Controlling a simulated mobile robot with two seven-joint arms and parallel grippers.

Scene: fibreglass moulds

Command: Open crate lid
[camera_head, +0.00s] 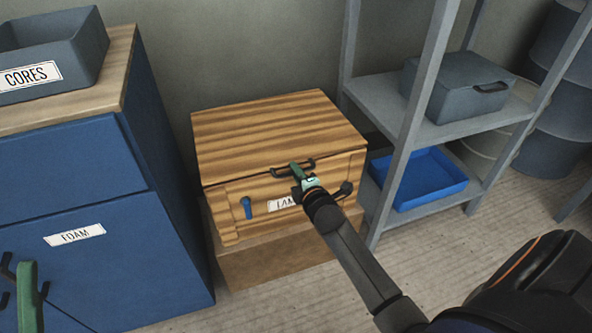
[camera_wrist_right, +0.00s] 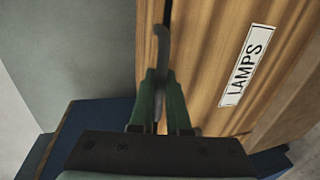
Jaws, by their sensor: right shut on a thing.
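The wooden crate (camera_head: 245,208) has a striped lid (camera_head: 270,128) that lies flat on top, with a thin dark seam under its front edge. A dark bar handle (camera_head: 281,173) is on the lid's front edge. My right gripper (camera_head: 297,170) is at this handle with its green fingers shut on it. In the right wrist view, the dark handle (camera_wrist_right: 162,45) runs up from between the fingers (camera_wrist_right: 158,85). A LAMPS label (camera_wrist_right: 246,65) is on the crate front, partly hidden by my wrist in the head view. My left gripper (camera_head: 28,290) shows only in part at the lower left.
The crate stands on a brown box (camera_head: 270,262). A blue cabinet (camera_head: 75,200) labelled FOAM is close on the left, with a grey CORES bin (camera_head: 50,50) on top. A grey shelf rack (camera_head: 410,110) with a blue tray (camera_head: 425,180) is close on the right.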

